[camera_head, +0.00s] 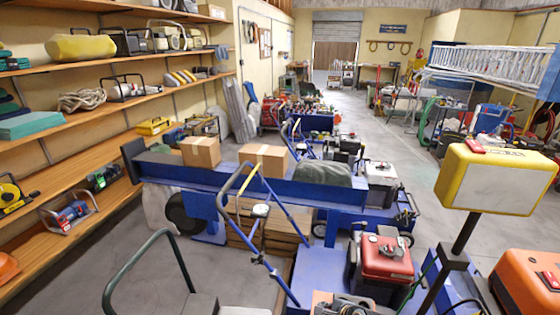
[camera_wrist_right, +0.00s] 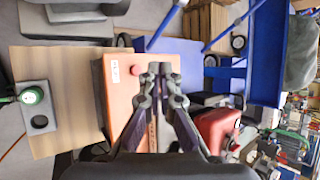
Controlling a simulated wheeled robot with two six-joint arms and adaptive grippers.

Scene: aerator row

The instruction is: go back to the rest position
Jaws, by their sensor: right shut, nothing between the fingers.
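My right gripper (camera_wrist_right: 160,70) shows in the right wrist view with its two fingertips together and nothing between them. Behind it in that view is an orange box-shaped machine (camera_wrist_right: 118,85) with a red knob and a white label. I cannot tell how far the fingertips are from it.
A red-tanked engine machine (camera_head: 385,258), an orange machine (camera_head: 525,283) and a yellow-framed lamp panel (camera_head: 490,180) crowd the near right. A blue trailer (camera_head: 330,190) carries cardboard boxes (camera_head: 201,151). Shelves (camera_head: 100,60) line the left. Bare floor shows at the lower left.

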